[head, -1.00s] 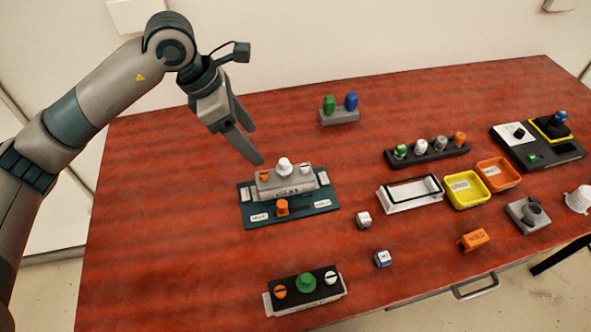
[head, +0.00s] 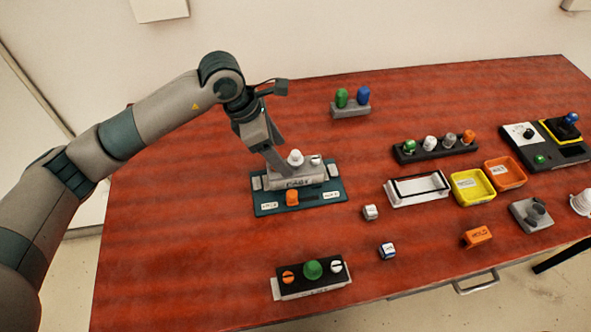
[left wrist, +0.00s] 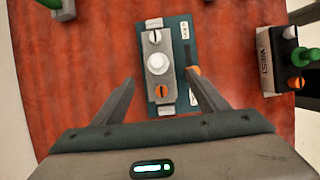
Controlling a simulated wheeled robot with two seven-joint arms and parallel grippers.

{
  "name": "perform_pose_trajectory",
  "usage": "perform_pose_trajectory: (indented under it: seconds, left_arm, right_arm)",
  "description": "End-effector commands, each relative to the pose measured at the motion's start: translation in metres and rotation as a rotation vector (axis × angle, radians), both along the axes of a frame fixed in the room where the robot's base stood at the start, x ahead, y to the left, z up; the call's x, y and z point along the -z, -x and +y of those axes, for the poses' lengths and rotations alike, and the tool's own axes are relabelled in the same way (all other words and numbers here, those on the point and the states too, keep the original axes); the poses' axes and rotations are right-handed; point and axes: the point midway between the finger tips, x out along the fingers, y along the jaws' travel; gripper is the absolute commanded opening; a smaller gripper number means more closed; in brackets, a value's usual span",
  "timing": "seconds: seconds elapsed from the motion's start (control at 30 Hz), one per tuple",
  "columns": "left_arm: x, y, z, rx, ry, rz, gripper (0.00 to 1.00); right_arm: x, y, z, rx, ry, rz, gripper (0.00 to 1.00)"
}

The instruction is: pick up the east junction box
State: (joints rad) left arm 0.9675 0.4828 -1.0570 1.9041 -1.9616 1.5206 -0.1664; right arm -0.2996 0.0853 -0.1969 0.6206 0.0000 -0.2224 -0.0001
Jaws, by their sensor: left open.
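The east junction box (head: 291,178) is a light grey block with a white knob on top, a slotted white screw at one end and an orange screw at the other. It sits on a dark teal base plate (head: 320,198) with an orange knob (head: 292,197) at the front. In the left wrist view the box (left wrist: 157,64) lies ahead, between the lines of my finger tips. My left gripper (head: 272,160) is open and empty, right by the box's left end; in the head view its finger hides the orange screw. The finger tips (left wrist: 160,80) also show in the wrist view. My right gripper is out of view.
A west box (head: 311,275) with a green knob stands in front. A stand with green and blue knobs (head: 350,109) is behind. A white tray (head: 418,200), yellow bin (head: 490,197) and orange bin (head: 522,172) are to the right. Small cubes (head: 370,212) lie between.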

Motion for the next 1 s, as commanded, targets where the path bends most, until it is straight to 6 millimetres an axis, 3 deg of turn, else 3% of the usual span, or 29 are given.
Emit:
perform_pose_trajectory:
  seconds: [0.23, 0.73, 1.0]
  left_arm:
    - [0.024, -0.002, -0.01, -0.001, 0.001, 0.0, 0.67]
    - [0.031, -0.003, -0.013, -0.001, 0.0, 0.002, 0.67]
    - [0.06, -0.004, -0.025, -0.002, 0.001, 0.004, 0.67]
  right_arm:
    - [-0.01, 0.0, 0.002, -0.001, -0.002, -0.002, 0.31]
    - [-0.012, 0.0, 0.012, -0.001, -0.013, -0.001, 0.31]
    - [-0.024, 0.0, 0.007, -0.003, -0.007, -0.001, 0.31]
